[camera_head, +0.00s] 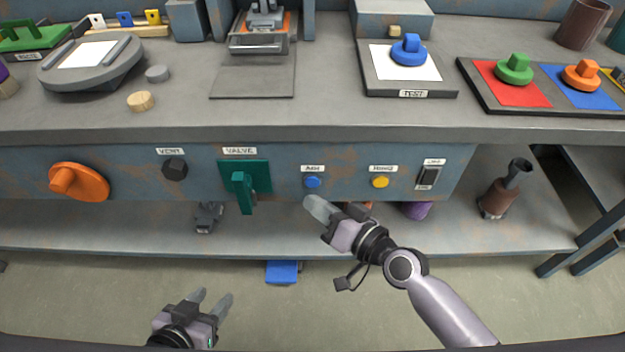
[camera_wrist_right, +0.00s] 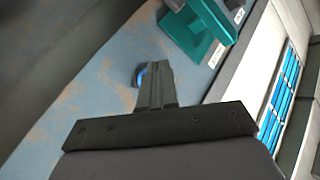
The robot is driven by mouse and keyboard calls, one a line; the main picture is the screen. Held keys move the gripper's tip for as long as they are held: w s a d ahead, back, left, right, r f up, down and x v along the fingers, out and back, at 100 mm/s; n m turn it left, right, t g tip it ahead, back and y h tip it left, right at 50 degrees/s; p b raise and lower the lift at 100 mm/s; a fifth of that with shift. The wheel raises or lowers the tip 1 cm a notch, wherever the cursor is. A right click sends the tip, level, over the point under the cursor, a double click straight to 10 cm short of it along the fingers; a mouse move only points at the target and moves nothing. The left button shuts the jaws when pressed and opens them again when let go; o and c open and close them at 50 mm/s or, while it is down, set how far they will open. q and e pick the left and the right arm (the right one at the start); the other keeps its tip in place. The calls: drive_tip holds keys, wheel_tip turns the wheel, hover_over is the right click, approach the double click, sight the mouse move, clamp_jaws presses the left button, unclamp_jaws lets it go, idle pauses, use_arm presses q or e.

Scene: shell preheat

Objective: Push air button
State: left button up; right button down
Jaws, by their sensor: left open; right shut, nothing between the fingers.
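The blue air button (camera_head: 313,182) sits on the front panel of the bench, under a small label that reads AIR. My right gripper (camera_head: 312,203) is shut and empty, with its tip just below and in front of the button in the head view. In the right wrist view, the blue button (camera_wrist_right: 142,72) shows just beyond the shut fingers (camera_wrist_right: 154,72), which partly hide it. I cannot tell whether the fingertips touch it. My left gripper (camera_head: 214,298) is open and empty, low in front of the bench and well away from the panel.
Left of the button is a teal valve handle (camera_head: 243,185), which also shows in the right wrist view (camera_wrist_right: 198,28). Right of it are a yellow button (camera_head: 380,182) and a black switch (camera_head: 428,177). A black knob (camera_head: 174,169) and an orange knob (camera_head: 79,182) are further left.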

drive_tip(key=s, duration=0.3)
drive_tip(key=shift+s+p, duration=0.35)
drive_tip(key=shift+s, duration=0.05)
idle(0.6)
drive_tip(key=s+d+f+g+h, duration=0.1)
drive_tip(key=s+d+f+h, duration=0.45)
drive_tip(key=d, duration=0.35)
drive_tip(key=s+d+f+h, duration=0.4)
drive_tip(key=s+d, duration=0.2)
drive_tip(key=d, duration=0.4)
wheel_tip(320, 180, up, 15)
drive_tip(key=p, duration=1.7)
drive_tip(key=shift+s+r+n, duration=0.15)
drive_tip(key=shift+r+n, duration=0.05)
drive_tip(key=shift+n, duration=0.2)
drive_tip(key=shift+d+f, duration=0.1)
